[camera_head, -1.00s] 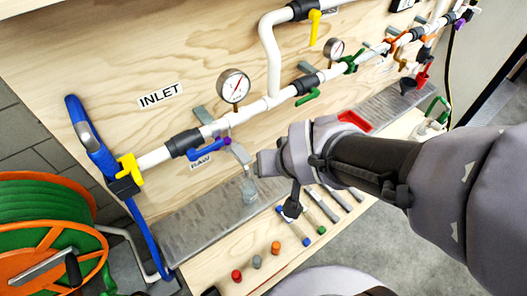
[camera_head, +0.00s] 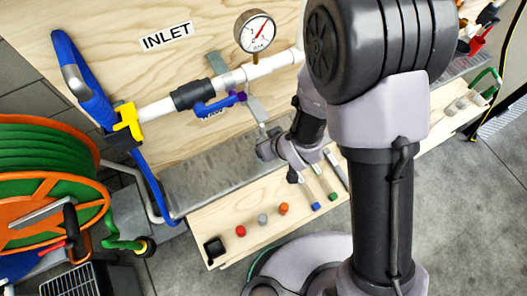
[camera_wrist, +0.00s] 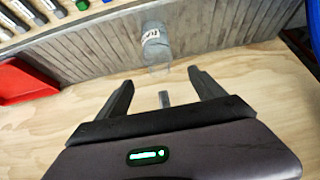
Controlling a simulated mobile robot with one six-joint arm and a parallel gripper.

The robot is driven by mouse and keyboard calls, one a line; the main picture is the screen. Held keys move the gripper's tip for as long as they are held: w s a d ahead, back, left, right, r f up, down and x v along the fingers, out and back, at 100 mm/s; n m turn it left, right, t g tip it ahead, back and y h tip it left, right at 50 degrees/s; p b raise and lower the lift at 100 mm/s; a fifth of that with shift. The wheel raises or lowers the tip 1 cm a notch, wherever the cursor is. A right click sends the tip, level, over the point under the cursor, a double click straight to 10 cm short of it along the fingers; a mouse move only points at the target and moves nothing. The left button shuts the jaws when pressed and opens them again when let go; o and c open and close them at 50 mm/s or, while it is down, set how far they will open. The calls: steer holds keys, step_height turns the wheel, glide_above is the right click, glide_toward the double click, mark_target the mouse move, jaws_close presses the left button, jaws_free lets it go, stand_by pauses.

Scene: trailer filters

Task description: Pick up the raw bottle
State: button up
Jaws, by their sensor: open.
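The raw bottle (camera_wrist: 155,45) is small, clear and labelled. In the wrist view it stands on the grey metal ledge (camera_wrist: 95,52), just past my fingertips. My gripper (camera_wrist: 163,82) is open and empty, its two fingers spread to either side of the line to the bottle, not around it. A grey metal piece (camera_wrist: 164,99) shows between the fingers. In the head view my gripper (camera_head: 268,148) is low by the ledge (camera_head: 205,182), below the raw tap with its blue handle (camera_head: 215,105). My gripper and wrist largely hide the bottle there.
A pressure gauge (camera_head: 254,31) and white pipe (camera_head: 155,111) run along the wooden panel. Caps, including a red one (camera_head: 241,231), and several tubes lie on the wooden shelf (camera_head: 215,222). A red tray (camera_wrist: 25,80) is at the wrist view's left. A hose reel (camera_head: 50,170) stands left.

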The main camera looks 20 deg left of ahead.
steer(key=b+x, duration=0.2)
steer(key=x, duration=0.5)
steer(key=shift+w+a+f, duration=0.1)
steer(key=shift+w+f, duration=0.1)
steer(key=shift+r, duration=0.1)
jaws_close()
